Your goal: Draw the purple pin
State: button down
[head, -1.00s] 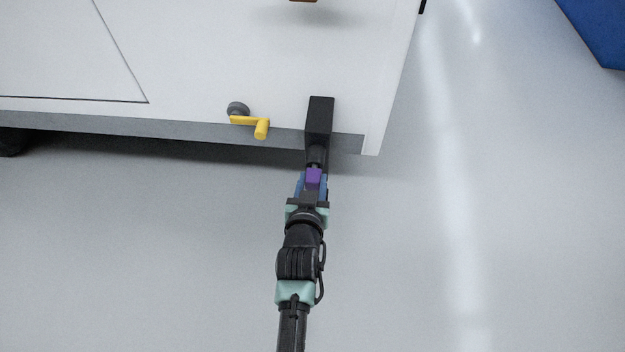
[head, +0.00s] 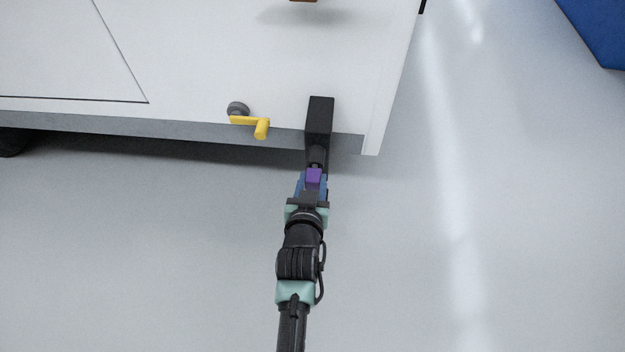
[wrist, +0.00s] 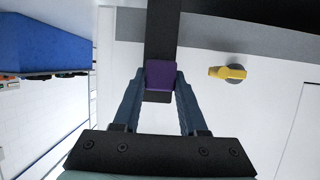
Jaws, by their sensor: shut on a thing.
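The purple pin (head: 313,176) shows its block-shaped head at the lower front of a black bracket (head: 320,116) on the white vehicle's lower edge. In the wrist view the purple pin (wrist: 159,75) sits between the two blue fingers, in front of the black bracket (wrist: 162,30). My gripper (head: 312,182) is shut on the purple head, with a finger on each side of it; it also shows in the wrist view (wrist: 159,82). The pin's shaft is hidden, so I cannot tell how deep it sits.
A yellow crank handle (head: 252,125) juts from the vehicle panel left of the bracket. The white vehicle body (head: 220,60) fills the upper left. A blue block-like object (head: 600,30) stands at the upper right. The grey floor in front is clear.

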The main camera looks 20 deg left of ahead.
jog(key=s+d+p, duration=0.1)
jog(key=s+p, duration=0.1)
jog(key=s, duration=0.4)
jog(key=shift+d+p, duration=0.3)
jog(key=shift+d, duration=0.1)
jog(key=shift+d, duration=0.1)
dwell(0.4)
